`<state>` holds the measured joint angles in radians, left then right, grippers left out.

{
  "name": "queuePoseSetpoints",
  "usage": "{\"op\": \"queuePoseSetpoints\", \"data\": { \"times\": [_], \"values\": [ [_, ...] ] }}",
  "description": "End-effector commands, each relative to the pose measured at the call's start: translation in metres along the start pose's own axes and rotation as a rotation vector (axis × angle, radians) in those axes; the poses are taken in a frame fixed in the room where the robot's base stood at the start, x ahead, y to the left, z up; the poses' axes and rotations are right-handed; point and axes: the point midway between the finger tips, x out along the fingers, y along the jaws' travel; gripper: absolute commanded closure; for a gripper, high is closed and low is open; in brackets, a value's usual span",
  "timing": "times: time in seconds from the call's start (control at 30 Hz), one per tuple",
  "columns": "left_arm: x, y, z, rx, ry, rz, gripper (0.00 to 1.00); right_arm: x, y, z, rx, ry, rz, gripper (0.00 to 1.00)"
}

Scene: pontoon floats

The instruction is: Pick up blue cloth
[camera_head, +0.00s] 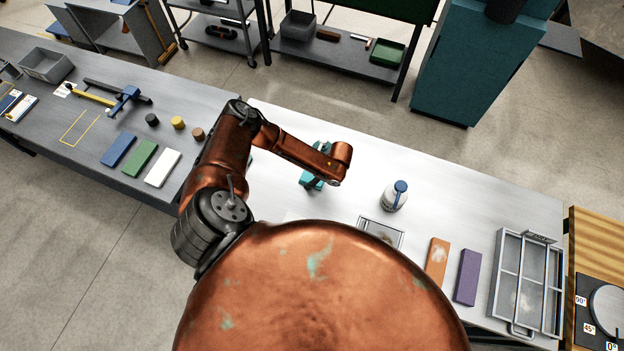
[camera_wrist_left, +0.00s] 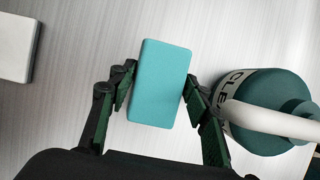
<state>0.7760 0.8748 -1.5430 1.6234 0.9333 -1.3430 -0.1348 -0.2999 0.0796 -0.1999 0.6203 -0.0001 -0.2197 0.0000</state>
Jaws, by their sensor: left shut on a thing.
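The blue cloth, a flat turquoise-blue slab with rounded corners (camera_wrist_left: 160,95), is between the two fingers of my left gripper (camera_wrist_left: 160,75) in the left wrist view. The fingers are shut on its two long sides. Brushed pale tabletop shows behind it; I cannot tell whether the cloth is clear of the table. In the head view my left arm reaches over the white table, and its gripper is mostly hidden under the arm. A teal thing (camera_head: 311,181) shows there below the arm, too small to identify surely. My right gripper is not in view.
A white slab (camera_wrist_left: 14,48) lies at left.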

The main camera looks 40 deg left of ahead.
Motion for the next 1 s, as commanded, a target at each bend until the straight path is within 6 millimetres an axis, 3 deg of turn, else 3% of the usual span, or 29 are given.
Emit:
{"op": "queuePoseSetpoints", "data": {
  "times": [0.2, 0.6, 0.83, 1.0],
  "values": [
    [0.001, 0.001, 0.0, 0.0, 0.0, 0.001, 0.76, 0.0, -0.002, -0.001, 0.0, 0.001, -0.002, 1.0],
    [-0.004, -0.001, 0.003, 0.0, -0.001, -0.002, 0.76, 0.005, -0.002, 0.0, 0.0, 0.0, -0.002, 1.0],
    [-0.035, 0.0, 0.015, -0.001, 0.001, -0.001, 0.76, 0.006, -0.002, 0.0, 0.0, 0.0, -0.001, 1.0],
    [-0.061, 0.022, 0.014, 0.003, 0.002, 0.001, 0.76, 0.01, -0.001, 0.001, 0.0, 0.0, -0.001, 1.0]
  ]
}}
